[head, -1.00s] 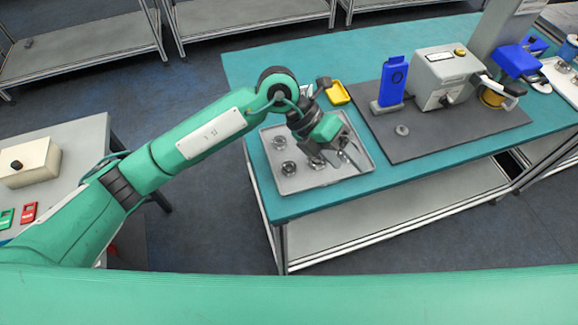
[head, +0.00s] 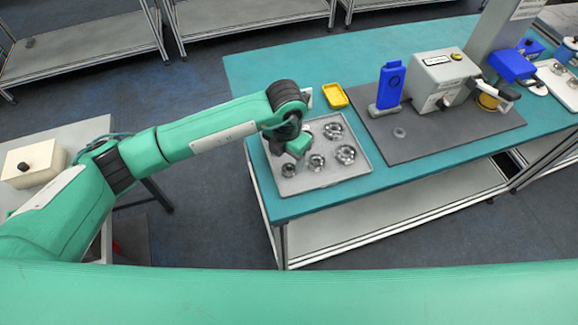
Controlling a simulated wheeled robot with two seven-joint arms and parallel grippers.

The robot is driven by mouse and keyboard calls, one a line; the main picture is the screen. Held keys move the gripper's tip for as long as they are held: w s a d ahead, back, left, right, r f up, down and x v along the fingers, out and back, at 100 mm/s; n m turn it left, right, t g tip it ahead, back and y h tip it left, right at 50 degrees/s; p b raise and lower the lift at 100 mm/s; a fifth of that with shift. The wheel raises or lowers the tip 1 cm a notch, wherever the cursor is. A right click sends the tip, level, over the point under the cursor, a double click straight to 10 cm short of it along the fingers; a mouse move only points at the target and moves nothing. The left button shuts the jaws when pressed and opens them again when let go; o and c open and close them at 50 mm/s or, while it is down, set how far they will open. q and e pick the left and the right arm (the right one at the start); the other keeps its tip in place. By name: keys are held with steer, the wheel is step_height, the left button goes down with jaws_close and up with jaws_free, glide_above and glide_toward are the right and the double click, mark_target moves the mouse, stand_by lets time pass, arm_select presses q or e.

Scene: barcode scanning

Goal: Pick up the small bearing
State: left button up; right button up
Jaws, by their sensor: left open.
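A grey metal tray (head: 328,181) on the teal table holds several shiny ring-shaped bearings of different sizes. Two smaller ones, a small bearing (head: 289,170) and another (head: 317,162), lie in the front left and middle of the tray. Larger bearings (head: 345,154) and (head: 333,131) lie to the right and back. My left gripper (head: 287,152) is over the left part of the tray, above and just behind the front-left small bearing. It is open with nothing seen in it; its fingers are small and partly hidden. My right gripper is not in view.
A dark grey mat (head: 450,138) to the right carries a small round part (head: 399,132), a blue stand (head: 389,88) and a grey box machine (head: 437,78). A yellow dish (head: 334,96) lies behind the tray. The back of the teal table is clear.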

mark_target(290, 171)
arm_select(q)
steer(key=shift+w+d+f+p, duration=0.1)
steer(key=shift+d+f+p, duration=0.05)
steer(key=shift+f+p, duration=0.3)
steer(key=f, duration=0.1)
steer(key=f+p, duration=0.2)
steer(key=f, duration=0.1)
steer(key=shift+w+d, duration=0.25)
steer(key=shift+w, duration=0.05)
steer(key=shift+f, duration=0.25)
steer(key=c, duration=1)
steer(key=shift+c, duration=0.5)
steer(key=shift+r, duration=0.1)
